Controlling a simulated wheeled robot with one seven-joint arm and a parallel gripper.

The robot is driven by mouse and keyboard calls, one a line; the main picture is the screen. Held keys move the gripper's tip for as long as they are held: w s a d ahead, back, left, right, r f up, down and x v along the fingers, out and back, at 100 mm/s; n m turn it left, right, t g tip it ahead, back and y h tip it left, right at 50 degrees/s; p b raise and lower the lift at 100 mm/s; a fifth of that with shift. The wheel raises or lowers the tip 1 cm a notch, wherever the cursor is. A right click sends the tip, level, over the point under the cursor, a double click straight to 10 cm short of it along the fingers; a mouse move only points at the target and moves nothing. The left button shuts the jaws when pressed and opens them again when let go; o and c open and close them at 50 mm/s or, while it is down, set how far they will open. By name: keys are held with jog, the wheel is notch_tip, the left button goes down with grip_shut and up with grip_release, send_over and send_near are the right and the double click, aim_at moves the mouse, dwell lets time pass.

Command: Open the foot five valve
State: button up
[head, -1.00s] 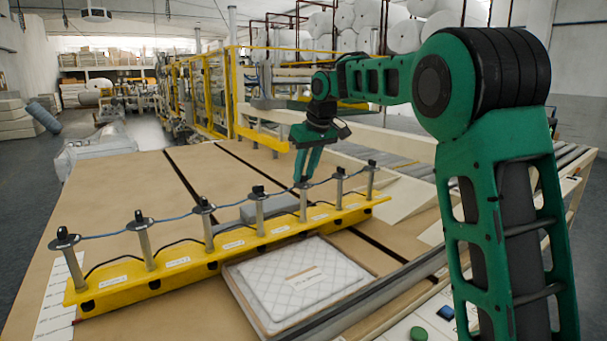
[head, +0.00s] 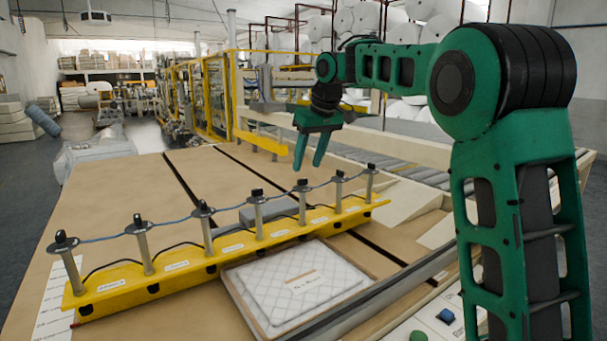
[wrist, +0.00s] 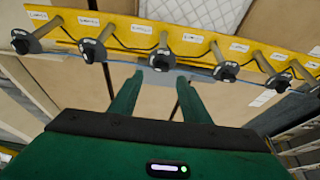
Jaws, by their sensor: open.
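A yellow rail (head: 225,262) carries a row of several grey posts, each topped by a black valve knob on a dark disc. The label writing is too small to read, so I cannot tell for sure which is foot five. My gripper (head: 306,168) is open and empty, above and apart from the knob (head: 302,184) on the post nearest below it. In the wrist view this knob (wrist: 160,60) lies beyond the gap between my fingertips (wrist: 158,82). I cannot tell clearly how the knob is turned.
A thin blue line links the posts. A quilted white panel (head: 292,283) lies in front of the rail and a grey box (head: 262,212) behind it. The brown table (head: 130,200) is clear at back left. Rollers (head: 385,165) run behind at right.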

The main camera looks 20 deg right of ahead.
jog(key=v, duration=0.5)
jog(key=shift+d+r, duration=0.1)
jog(key=shift+r, duration=0.25)
jog(key=s+d+f+m+g, duration=0.1)
jog(key=s+d+f+m, duration=0.1)
jog(key=s+d+f, duration=0.35)
jog(key=s+d+f+m, duration=0.2)
jog(key=s+d, duration=0.1)
jog(key=s, duration=0.5)
jog(key=s+d+f+m+g, duration=0.1)
jog(key=s+d+f+m, duration=0.1)
jog(key=s+d+f, duration=0.3)
jog(key=s+f+m+g, duration=0.1)
jog(key=s+f, duration=0.3)
jog(key=s, duration=0.5)
jog(key=s+d+f+m, duration=0.1)
jog(key=s+f, duration=0.4)
jog(key=s, duration=0.4)
jog(key=s+d+f+m+g+h, duration=0.1)
jog(key=s+f+m, duration=0.1)
jog(key=s+f, duration=0.3)
jog(key=s, duration=0.4)
jog(key=shift+s+d+f+g, duration=0.2)
jog(key=shift+s+f+g, duration=0.05)
jog(key=shift+s+g, duration=0.05)
jog(key=shift+w+f, duration=0.25)
jog(key=shift+w, duration=0.4)
